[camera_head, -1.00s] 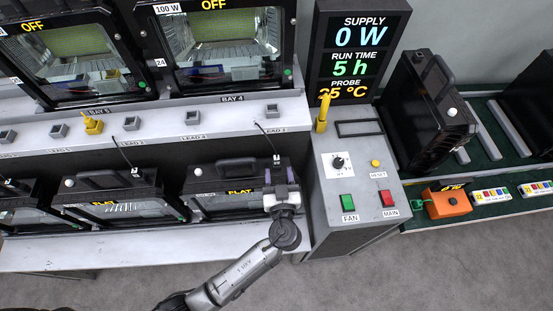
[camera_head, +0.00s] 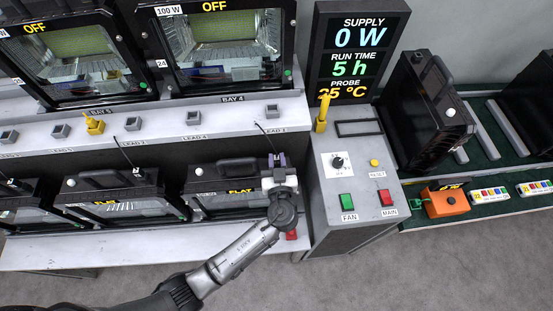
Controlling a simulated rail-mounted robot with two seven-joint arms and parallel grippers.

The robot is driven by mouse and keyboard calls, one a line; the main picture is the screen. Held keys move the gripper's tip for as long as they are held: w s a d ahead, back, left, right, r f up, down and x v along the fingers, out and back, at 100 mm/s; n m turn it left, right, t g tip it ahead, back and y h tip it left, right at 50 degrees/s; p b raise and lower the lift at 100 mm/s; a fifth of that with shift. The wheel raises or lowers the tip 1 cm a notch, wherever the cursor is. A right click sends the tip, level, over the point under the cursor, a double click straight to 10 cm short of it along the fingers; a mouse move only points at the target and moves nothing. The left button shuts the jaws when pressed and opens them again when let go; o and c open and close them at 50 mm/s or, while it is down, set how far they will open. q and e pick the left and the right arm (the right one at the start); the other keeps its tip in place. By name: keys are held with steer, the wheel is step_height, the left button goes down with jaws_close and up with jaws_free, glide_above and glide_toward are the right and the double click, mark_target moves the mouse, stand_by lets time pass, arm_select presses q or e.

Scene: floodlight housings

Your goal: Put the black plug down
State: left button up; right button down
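My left gripper (camera_head: 277,161) reaches up from below to the front of the rightmost lower housing (camera_head: 228,174). Its fingertips are at the lower end of a thin black lead (camera_head: 266,139) that rises to the bench edge below BAY 4. The black plug at that end is small and mostly hidden by the fingers. I cannot tell whether the fingers are closed on it. A similar black lead (camera_head: 125,153) ends over the housing (camera_head: 112,192) to the left. My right gripper is out of view.
The grey control console (camera_head: 345,185) with FAN and MAIN switches stands close right of my gripper. A yellow plug (camera_head: 94,124) sits on the upper bench ledge. A small red thing (camera_head: 291,235) lies at the lower bench's front edge. Floodlight housings stand behind.

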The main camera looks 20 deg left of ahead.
arm_select(q)
jaws_close()
steer(key=shift+r, duration=0.1)
